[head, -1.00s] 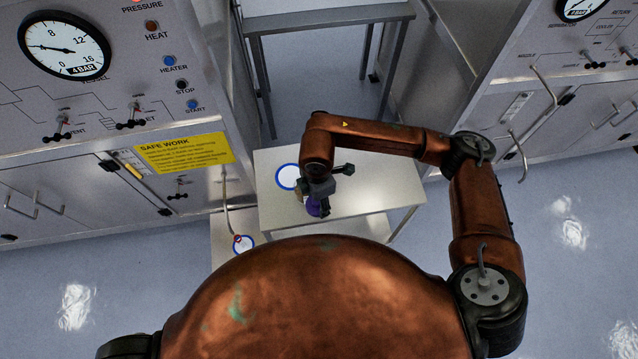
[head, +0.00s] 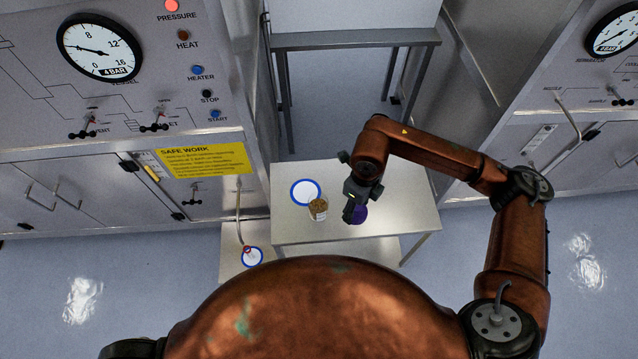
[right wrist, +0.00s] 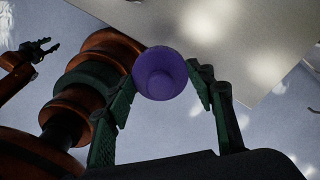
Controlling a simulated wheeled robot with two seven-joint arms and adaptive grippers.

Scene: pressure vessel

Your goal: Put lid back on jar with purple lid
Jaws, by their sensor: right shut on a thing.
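The open jar (head: 318,209), clear with brown contents and a pale label, stands upright on the small table. The purple lid (head: 360,214) is to the right of the jar, partly hidden under my right gripper (head: 352,207). In the right wrist view the purple lid (right wrist: 160,73) sits between the two fingertips, and the gripper is shut on it. The lid is apart from the jar. My left gripper (right wrist: 45,48) shows small at the left of the right wrist view, its dark fingertips apart and empty.
The small table (head: 405,215) has a blue-ringed white disc (head: 306,192) just behind and left of the jar. A lower shelf (head: 232,264) holds another blue-ringed disc (head: 252,257). Steel panels with gauges stand on both sides. The table's right part is clear.

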